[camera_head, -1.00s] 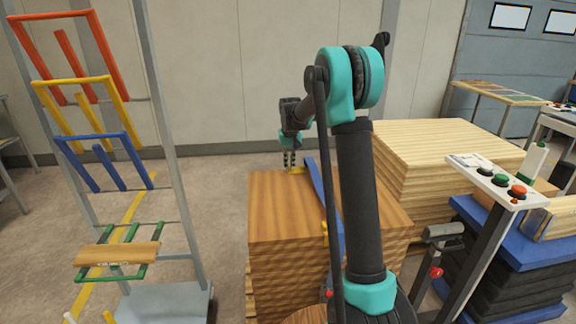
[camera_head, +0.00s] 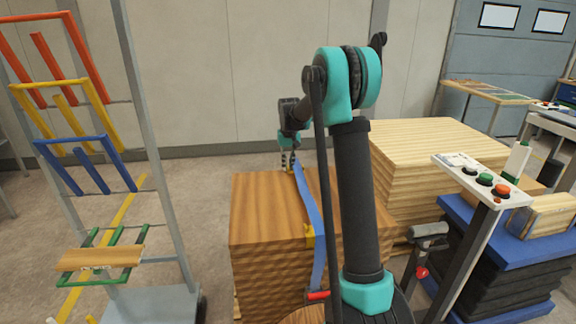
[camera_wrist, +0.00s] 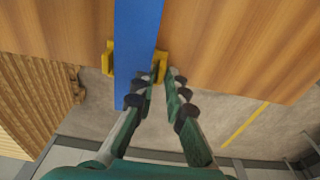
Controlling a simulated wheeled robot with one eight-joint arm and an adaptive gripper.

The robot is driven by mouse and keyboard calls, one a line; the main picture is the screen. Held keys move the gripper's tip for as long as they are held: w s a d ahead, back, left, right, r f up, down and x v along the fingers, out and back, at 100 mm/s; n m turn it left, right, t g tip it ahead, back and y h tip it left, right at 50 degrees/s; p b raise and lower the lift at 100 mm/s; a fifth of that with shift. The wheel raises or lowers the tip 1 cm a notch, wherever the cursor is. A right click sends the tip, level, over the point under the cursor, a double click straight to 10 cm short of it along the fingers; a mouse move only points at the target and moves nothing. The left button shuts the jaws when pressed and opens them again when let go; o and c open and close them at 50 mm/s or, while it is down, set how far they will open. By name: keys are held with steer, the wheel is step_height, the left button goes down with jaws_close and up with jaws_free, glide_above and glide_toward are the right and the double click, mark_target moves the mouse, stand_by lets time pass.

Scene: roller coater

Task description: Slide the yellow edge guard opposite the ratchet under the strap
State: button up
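The yellow edge guard (camera_wrist: 108,59) lies over the far top edge of the wooden stack. In the wrist view its ends show on both sides of the blue strap (camera_wrist: 139,35), and the strap crosses over its middle. My gripper (camera_wrist: 166,74) is at the guard's right end; its fingertips are close together beside the yellow, and I cannot tell whether they grip it. In the head view my gripper (camera_head: 288,162) is at the stack's far edge, by the strap (camera_head: 312,210). Another yellow guard (camera_head: 310,237) is under the strap at the near edge, above the ratchet's red handle (camera_head: 318,296).
A rack (camera_head: 150,130) with coloured frames stands at left. A paler wood stack (camera_head: 430,140) is behind at right. A button panel (camera_head: 480,178) on a post and a blue-topped stack (camera_head: 500,235) stand at right.

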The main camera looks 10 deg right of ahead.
mark_target(289, 172)
steer(key=shift+o, duration=1.4)
step_height(289, 172, up, 12)
steer(key=s, duration=0.1)
steer(key=shift+s, duration=0.25)
